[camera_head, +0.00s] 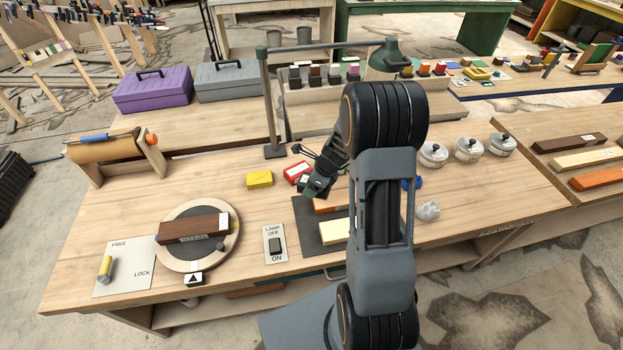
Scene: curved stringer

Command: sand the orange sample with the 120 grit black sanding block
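The orange sample (326,207) lies on a dark mat (305,226) in the middle of the bench, partly hidden by my gripper and arm. A cream sample (334,231) lies in front of it on the mat. My gripper (309,191) is low over the mat's back left, close to the orange sample. Whether its fingers are open or hold anything is too small to tell. Several small blocks stand in a rack at the back, among them a dark one (295,78). Their grit labels are unreadable, so I cannot tell which is the 120 grit block.
A red box (297,172) and a yellow block (259,180) lie left of my gripper. A lamp switch plate (275,244) and a turntable with a brown bar (193,229) are further left. White lidded pots (468,150) stand right. A green lamp (389,58) overhangs the back.

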